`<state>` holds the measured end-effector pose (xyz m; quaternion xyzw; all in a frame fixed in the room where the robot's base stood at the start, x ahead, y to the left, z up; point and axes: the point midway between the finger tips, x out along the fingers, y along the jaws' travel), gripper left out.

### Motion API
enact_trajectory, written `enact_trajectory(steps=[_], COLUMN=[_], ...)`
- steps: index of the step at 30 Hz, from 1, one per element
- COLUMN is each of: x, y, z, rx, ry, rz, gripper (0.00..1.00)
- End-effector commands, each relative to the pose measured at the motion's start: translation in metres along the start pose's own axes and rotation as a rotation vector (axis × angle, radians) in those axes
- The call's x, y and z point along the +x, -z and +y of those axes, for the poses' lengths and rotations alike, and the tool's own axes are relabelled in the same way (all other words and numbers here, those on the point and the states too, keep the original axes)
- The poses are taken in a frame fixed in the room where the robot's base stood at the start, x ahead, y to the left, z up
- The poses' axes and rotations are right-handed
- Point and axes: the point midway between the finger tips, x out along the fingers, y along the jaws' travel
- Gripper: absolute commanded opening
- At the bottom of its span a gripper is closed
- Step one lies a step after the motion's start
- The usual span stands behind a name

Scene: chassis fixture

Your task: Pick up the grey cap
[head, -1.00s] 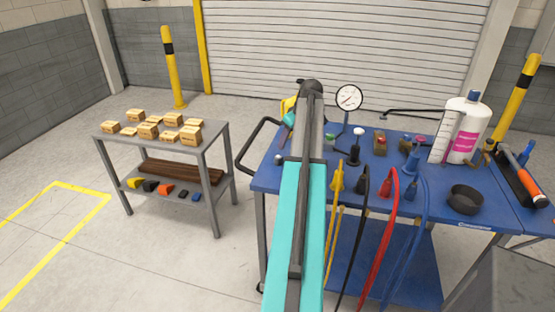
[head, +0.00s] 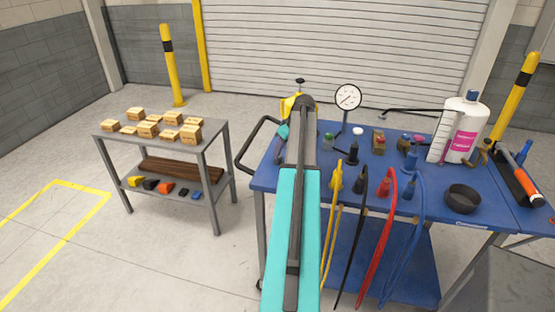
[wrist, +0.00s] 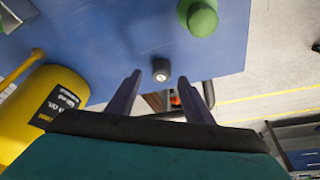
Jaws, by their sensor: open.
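The grey cap (wrist: 161,70) is a small, dark grey round piece with a pale mark on its top. In the wrist view it stands on the blue table top close to the edge. My gripper (wrist: 160,77) is open, with its two dark fingers apart. In that view the cap appears between the fingertips, with nothing held; whether the fingers are down at its height I cannot tell. In the head view a small dark piece near the table's left edge (head: 279,159) looks like the cap. My arm hides most of the gripper there.
A green piece (wrist: 201,18) and a yellow labelled container (wrist: 52,105) stand either side of the cap. The blue table (head: 425,198) also holds a gauge (head: 348,97), a white bottle (head: 463,130), a black ring (head: 463,199) and hoses. A grey shelf (head: 215,160) stands left.

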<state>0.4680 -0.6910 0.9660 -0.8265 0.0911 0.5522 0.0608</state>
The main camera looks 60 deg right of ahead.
Motion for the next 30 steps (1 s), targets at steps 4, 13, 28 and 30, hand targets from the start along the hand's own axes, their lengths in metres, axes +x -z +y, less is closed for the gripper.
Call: enact_trajectory(steps=[4, 13, 28, 30], x=[0.003, 0.025, 0.053, 0.052], y=[0.000, -0.001, -0.001, -0.001], z=[-0.001, -0.004, -0.004, -0.004], rx=[0.000, -0.001, -0.002, -0.002], ry=[0.001, 0.002, 0.001, 0.001], rz=[0.000, -0.001, 0.000, 0.000], gripper=[0.47, 0.47, 0.47, 0.47])
